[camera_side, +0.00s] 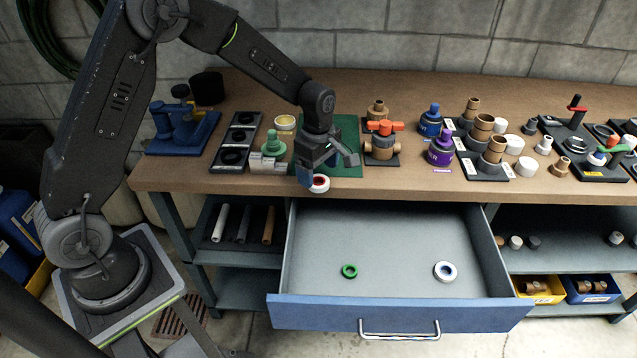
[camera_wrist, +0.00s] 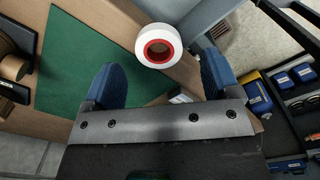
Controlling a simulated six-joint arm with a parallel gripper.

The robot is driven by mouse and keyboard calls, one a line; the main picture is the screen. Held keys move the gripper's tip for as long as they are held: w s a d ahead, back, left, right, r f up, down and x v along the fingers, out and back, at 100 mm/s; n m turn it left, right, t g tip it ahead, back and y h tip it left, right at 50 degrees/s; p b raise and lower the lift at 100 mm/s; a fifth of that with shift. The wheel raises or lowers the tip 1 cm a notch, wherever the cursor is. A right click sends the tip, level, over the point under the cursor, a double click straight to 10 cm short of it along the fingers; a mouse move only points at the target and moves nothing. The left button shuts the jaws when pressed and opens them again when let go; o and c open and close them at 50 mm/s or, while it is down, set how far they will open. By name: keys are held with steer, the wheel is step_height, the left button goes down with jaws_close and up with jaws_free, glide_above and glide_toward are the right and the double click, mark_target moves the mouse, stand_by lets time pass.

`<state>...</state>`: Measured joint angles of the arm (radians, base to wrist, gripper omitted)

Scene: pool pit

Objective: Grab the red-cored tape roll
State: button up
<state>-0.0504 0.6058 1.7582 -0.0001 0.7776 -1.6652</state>
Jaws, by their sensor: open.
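The red-cored tape roll (camera_side: 319,184) is white with a red inner ring and sits at the bench's front edge, by the near edge of the green mat (camera_side: 346,133). In the wrist view the red-cored tape roll (camera_wrist: 159,46) shows ahead of the fingers, nearer the right finger. My gripper (camera_side: 328,170) is over the front of the mat, just above and beside the roll. In the wrist view my gripper (camera_wrist: 160,84) has its two blue fingers wide apart with nothing between them. I cannot tell the exact height gap to the roll.
The drawer (camera_side: 400,312) is open below the bench, holding a green ring (camera_side: 349,271) and a white roll (camera_side: 445,271). A green-capped fitting (camera_side: 273,146) stands left of the mat. An orange-handled valve (camera_side: 382,143) stands to its right.

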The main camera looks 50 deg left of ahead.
mark_target(318, 178)
steer(key=shift+f, duration=1.55)
steer(key=shift+c, duration=0.2)
steer(key=c, duration=0.9)
steer(key=shift+r, duration=0.15)
steer(key=shift+c, duration=0.2)
